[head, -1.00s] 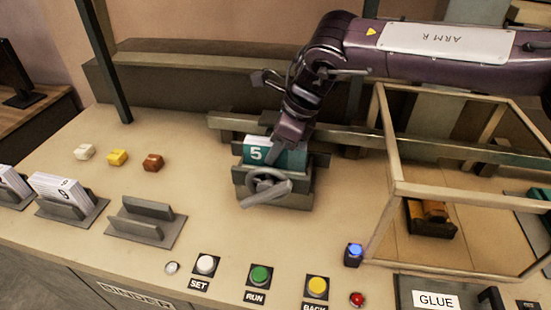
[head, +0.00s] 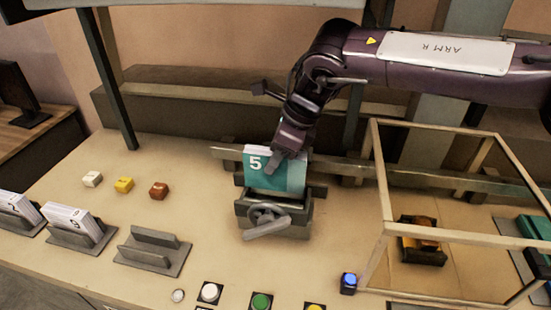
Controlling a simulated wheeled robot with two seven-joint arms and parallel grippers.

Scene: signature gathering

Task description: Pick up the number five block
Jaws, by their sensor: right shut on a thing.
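The number five block (head: 268,176) is teal with a white "5" on its front and a pale top edge. It stands upright, just above the grey vise (head: 272,217) with the round handle. My right gripper (head: 285,160) reaches down from the upper right and is shut on the block at its upper right part. The far finger is hidden behind the block. My left gripper is not in view.
A clear case with a wooden frame (head: 383,200) stands to the right. An empty grey holder (head: 152,250) and holders with white blocks (head: 72,218) are at the left. Small white, yellow and brown pieces (head: 123,185) lie behind them. Buttons line the front (head: 261,301).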

